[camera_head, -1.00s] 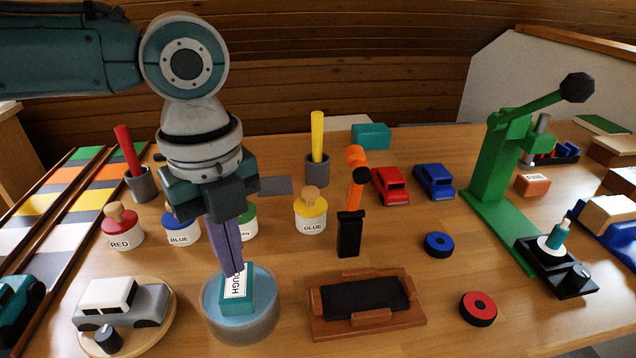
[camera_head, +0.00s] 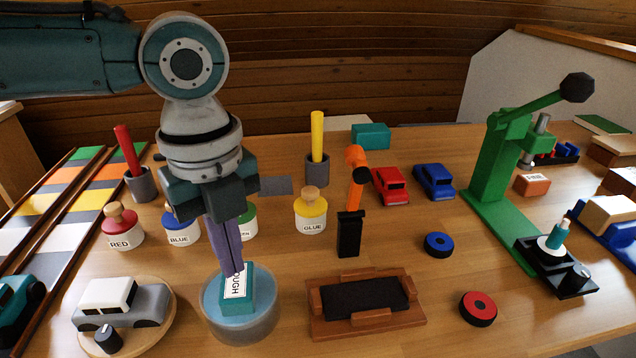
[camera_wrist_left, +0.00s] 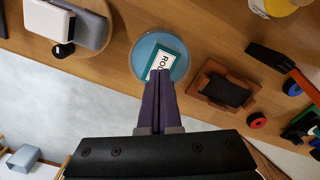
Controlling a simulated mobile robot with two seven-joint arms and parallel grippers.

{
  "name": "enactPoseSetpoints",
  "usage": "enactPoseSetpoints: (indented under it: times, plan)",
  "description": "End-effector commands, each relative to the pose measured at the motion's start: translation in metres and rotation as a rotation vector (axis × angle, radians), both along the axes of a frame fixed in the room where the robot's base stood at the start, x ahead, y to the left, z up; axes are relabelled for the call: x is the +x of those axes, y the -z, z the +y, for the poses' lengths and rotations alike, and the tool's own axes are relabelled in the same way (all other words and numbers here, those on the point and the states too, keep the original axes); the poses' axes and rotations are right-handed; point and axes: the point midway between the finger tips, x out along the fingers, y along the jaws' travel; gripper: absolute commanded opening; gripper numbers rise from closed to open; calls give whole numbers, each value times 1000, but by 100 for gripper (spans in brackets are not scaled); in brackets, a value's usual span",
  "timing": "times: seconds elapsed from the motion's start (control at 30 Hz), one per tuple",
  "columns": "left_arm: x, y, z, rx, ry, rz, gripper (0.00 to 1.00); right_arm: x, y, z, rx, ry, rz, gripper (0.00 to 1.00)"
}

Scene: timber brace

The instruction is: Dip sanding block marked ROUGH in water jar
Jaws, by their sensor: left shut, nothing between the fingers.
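My left gripper (camera_head: 235,268) points down over the jar. Its purple fingers are shut together, with their tips at the block's label and nothing between them; I cannot tell whether they touch it. My right gripper is not in view.
A grey car (camera_head: 140,303) on a round wooden board stands left of the jar. A wooden tray with a black pad (camera_head: 362,297) lies to the right. RED (camera_head: 122,232), BLUE (camera_head: 181,230) and GLUE (camera_head: 311,215) pots stand behind.

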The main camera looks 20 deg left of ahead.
Motion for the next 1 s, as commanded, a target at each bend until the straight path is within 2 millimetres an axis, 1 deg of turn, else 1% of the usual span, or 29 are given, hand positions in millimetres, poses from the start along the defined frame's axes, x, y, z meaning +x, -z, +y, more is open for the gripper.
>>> enactPoseSetpoints:
  times: [0.47, 1.0]
  plan:
    - [0, 2, 0, 0, 0, 0, 0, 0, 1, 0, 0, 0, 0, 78]
    - [0, 12, 0, 0, 0, 0, 0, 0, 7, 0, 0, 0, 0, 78]
